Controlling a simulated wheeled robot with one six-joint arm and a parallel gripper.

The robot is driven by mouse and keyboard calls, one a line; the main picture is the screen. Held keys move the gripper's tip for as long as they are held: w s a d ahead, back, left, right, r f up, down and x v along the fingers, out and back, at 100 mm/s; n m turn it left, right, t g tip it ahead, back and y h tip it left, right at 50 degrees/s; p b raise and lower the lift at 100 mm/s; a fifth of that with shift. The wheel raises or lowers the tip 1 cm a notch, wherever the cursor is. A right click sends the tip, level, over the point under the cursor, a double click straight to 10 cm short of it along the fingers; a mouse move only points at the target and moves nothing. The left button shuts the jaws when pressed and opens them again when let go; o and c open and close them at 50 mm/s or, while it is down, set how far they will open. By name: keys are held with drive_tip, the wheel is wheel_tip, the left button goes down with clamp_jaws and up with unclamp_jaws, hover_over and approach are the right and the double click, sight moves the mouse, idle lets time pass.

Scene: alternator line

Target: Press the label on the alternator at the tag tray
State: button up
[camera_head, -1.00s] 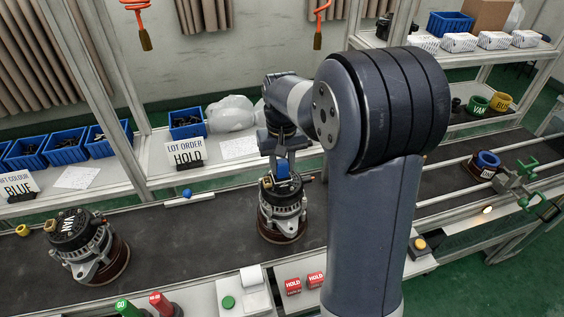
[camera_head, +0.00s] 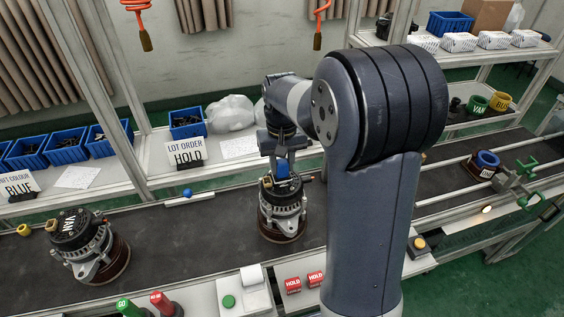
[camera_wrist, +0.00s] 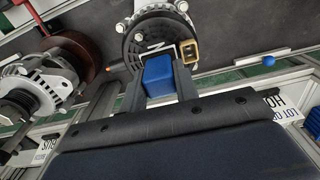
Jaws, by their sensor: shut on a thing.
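My gripper (camera_head: 283,160) is shut on a blue block (camera_head: 283,172), low over the top of an alternator (camera_head: 283,215) that stands upright on the dark belt in the middle. In the wrist view the gripper (camera_wrist: 159,80) has one finger on each side of the blue block (camera_wrist: 158,72). The block lies over the alternator's (camera_wrist: 150,25) dark top face, beside a brass-coloured connector. A label with a white letter (camera_wrist: 155,46) shows just beyond the block; the rest is hidden. I cannot tell whether block and label touch.
A second alternator (camera_head: 85,245), marked VAN, stands on the belt at left. A lot order card (camera_head: 187,154) reads HOLD. A white strip (camera_head: 190,199) with a blue knob lies behind the belt.

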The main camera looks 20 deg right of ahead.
drive_tip(key=shift+f+b, duration=0.45)
drive_tip(key=shift+f, duration=0.2)
idle(0.4)
drive_tip(key=shift+r, duration=0.15)
idle(0.6)
wheel_tip(320, 180, up, 7)
drive_tip(key=p, duration=0.6)
